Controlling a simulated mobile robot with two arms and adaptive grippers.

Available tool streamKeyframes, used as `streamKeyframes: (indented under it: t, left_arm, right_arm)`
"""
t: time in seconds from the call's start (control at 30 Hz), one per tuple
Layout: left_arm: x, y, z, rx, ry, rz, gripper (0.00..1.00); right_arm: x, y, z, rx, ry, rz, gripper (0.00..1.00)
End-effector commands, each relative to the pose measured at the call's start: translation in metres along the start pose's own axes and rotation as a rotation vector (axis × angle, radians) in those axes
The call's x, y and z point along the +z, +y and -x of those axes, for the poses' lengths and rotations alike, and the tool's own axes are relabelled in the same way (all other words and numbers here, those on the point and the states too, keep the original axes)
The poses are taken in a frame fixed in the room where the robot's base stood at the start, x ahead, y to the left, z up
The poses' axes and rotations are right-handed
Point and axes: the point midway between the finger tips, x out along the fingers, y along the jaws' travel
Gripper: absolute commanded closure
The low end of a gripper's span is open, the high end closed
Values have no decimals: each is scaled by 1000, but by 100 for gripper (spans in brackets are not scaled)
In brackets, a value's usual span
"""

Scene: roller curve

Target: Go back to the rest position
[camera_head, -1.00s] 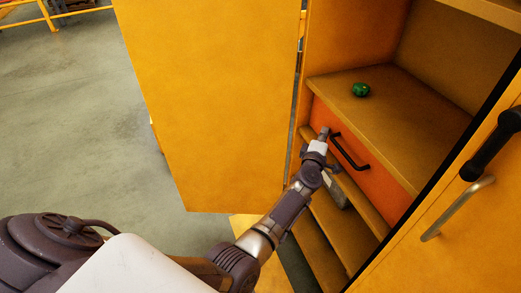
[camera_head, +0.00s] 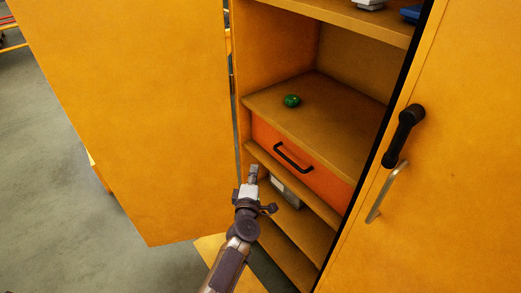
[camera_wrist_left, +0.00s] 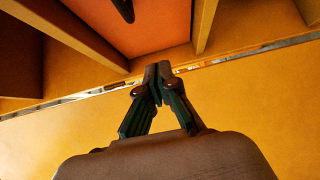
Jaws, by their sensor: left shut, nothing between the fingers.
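My left gripper (camera_head: 252,174) is shut and empty. In the head view it is in front of the open yellow cabinet, below and left of the orange drawer (camera_head: 300,165). In the left wrist view the fingertips (camera_wrist_left: 158,72) are together, with the drawer front (camera_wrist_left: 135,22) beyond them. The drawer is shut and has a black handle (camera_head: 293,158); the gripper is apart from the handle. My right gripper is not in view.
The left cabinet door (camera_head: 130,110) stands open, and the right door (camera_head: 450,160) has a black handle (camera_head: 403,135). A green round object (camera_head: 291,100) lies on the shelf (camera_head: 320,115) above the drawer. A grey object (camera_head: 285,192) sits on the shelf below. Grey floor shows at left.

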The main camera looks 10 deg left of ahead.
Motion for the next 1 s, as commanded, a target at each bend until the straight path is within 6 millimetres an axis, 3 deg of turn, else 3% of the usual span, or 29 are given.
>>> streamKeyframes:
  t: [0.17, 0.27, 0.37, 0.47, 0.5, 0.57, 0.7, 0.87, 1.0]
  left_arm:
    - [0, -2, 4, -3, -2, -5, 100]
    - [3, -21, 10, -36, -23, -56, 100]
    - [8, -66, 28, -115, -81, -185, 100]
    - [11, -130, 61, -225, -176, -368, 100]
    - [11, -157, 78, -272, -222, -445, 100]
    - [10, -194, 105, -339, -293, -556, 100]
    - [-1, -275, 176, -489, -469, -790, 100]
    - [-26, -351, 271, -644, -694, -1027, 100]
    - [-57, -402, 360, -768, -908, -1209, 100]
  right_arm:
    - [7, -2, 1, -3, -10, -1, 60]
    - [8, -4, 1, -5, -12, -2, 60]
    - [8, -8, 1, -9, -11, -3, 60]
    - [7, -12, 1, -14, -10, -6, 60]
    - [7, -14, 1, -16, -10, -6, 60]
    - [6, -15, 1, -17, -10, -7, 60]
    - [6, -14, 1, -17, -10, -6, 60]
    - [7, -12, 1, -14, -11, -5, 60]
    - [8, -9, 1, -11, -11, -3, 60]
